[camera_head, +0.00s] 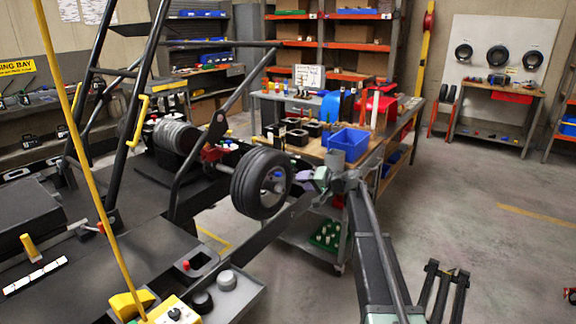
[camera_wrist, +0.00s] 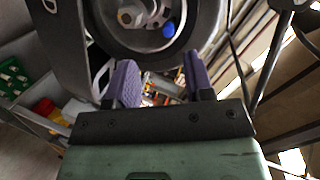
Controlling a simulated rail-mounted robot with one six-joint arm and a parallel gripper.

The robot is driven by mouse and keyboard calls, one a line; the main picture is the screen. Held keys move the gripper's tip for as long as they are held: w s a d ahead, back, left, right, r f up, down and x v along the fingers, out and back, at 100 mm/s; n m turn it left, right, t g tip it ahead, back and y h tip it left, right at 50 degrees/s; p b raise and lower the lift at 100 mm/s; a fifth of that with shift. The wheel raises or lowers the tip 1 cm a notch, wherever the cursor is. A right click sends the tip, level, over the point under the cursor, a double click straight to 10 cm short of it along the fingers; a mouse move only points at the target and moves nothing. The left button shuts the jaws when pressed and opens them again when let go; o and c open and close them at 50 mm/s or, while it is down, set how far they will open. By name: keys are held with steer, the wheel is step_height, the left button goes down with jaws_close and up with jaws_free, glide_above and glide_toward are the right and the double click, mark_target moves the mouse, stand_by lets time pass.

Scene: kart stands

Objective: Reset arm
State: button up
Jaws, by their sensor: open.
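My gripper (camera_head: 312,181) shows in the head view just right of the kart's wheel (camera_head: 250,195), with a small gap between them in the picture. In the wrist view the purple fingers of my gripper (camera_wrist: 160,82) are apart, with nothing held between them. The black tyre of the wheel (camera_wrist: 110,42) and its hub lie just beyond the fingertips. A blue spot (camera_wrist: 168,30) shows on the hub. Whether a fingertip touches the tyre I cannot tell. My arm reaches up from the bottom right of the head view.
The black kart frame (camera_head: 172,195) fills the left. Behind my gripper stands a workbench with a blue bin (camera_head: 347,141) and a red box (camera_head: 378,104). A cart shelf with a green tray (camera_head: 325,236) is below. Open floor (camera_head: 470,240) lies to the right.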

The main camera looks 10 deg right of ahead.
steer(key=s+a+f+n+g+h+p, duration=0.1)
steer(key=s+f+g+h, duration=0.1)
steer(key=s, duration=1.2)
steer(key=s+a+f+n+g+h+p, duration=0.1)
steer(key=s+g+h, duration=0.3)
steer(key=s, duration=1)
steer(key=s+a+f+g+h+p, duration=0.3)
steer(key=s+f+g+h, duration=0.1)
steer(key=s, duration=1)
steer(key=shift+n+h, duration=0.4)
steer(key=shift+h, duration=0.1)
steer(key=shift+a, duration=0.1)
